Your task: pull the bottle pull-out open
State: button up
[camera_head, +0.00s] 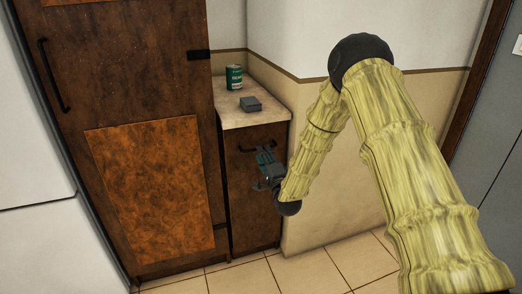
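The bottle pull-out is most likely the narrow dark brown cabinet front (246,212) under the small light countertop. It sits flush with the cabinet, closed. Its dark horizontal handle (247,149) is near the top of the front. My gripper (264,158) is at the handle, in front of its right part, and hides some of it. The fingers are small and dark here, so I cannot tell whether they are around the handle, touching it, open or shut.
A green can (234,78) and a dark grey box (251,104) stand on the countertop (240,118). A tall brown cabinet (120,60) with a black handle is directly left. A beige wall (335,220) is to the right. The tiled floor (235,278) in front is clear.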

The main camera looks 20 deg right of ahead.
jog(key=shift+w+a+r, duration=0.1)
jog(key=shift+w+r, duration=0.1)
jog(key=shift+w, duration=0.85)
jog(key=shift+w+r, duration=0.2)
jog(key=shift+w, duration=0.85)
grip_shut()
